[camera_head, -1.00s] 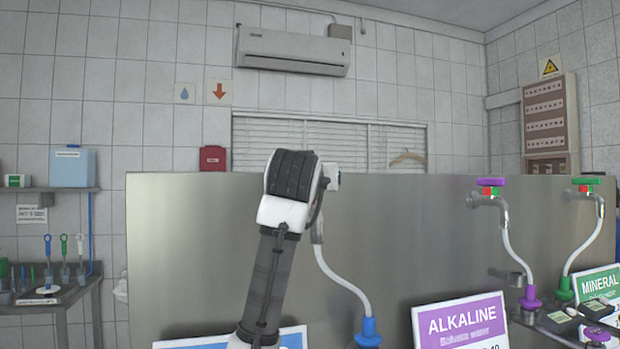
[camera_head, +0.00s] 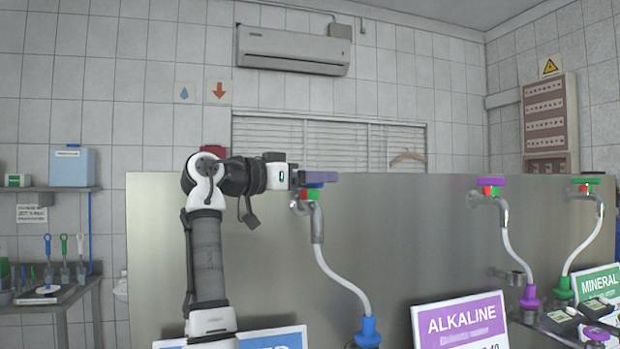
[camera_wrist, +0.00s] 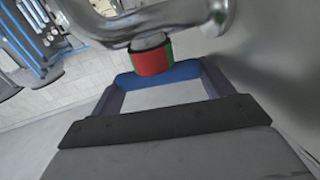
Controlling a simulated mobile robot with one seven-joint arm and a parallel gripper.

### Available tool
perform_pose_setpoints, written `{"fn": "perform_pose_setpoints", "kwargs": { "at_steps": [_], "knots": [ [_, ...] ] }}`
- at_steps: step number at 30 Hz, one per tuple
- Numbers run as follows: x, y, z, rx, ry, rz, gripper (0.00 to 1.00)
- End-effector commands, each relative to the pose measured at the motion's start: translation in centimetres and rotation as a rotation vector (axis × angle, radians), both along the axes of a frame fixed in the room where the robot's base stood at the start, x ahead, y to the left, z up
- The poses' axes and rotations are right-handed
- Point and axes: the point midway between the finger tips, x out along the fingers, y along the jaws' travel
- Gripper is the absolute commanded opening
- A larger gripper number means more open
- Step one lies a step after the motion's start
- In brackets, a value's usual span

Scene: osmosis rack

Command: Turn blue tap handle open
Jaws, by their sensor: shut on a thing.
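The blue tap handle (camera_wrist: 172,74) sits between my two fingers in the wrist view, above a red and green collar (camera_wrist: 150,58) on a metal tap (camera_wrist: 160,24). My gripper (camera_head: 320,178) reaches the handle from the left in the head view, with its fingers level. It is shut on the handle, and the fingers largely hide the handle in the head view. The tap's red and green collar (camera_head: 307,194) shows just below the fingers. A clear hose (camera_head: 340,280) runs down from this tap to a blue fitting (camera_head: 367,332).
A steel panel (camera_head: 420,240) stands behind the taps. A purple-handled tap (camera_head: 490,183) and a green-handled tap (camera_head: 586,181) stand to the right. The ALKALINE sign (camera_head: 460,320) stands low in front. The panel between the blue and purple taps is clear.

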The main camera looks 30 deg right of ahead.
Motion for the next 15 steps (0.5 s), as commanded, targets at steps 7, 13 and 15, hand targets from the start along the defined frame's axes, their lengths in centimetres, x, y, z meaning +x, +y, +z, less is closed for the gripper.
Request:
{"fn": "perform_pose_setpoints", "kwargs": {
  "at_steps": [7, 13, 15],
  "knots": [
    [0.11, 0.04, 0.1, 0.0, 0.003, -0.131, 0.57],
    [0.16, 0.05, 0.09, 0.0, 0.003, -0.202, 0.57],
    [0.12, 0.05, 0.11, 0.0, 0.003, -0.219, 0.57]
  ]
}}
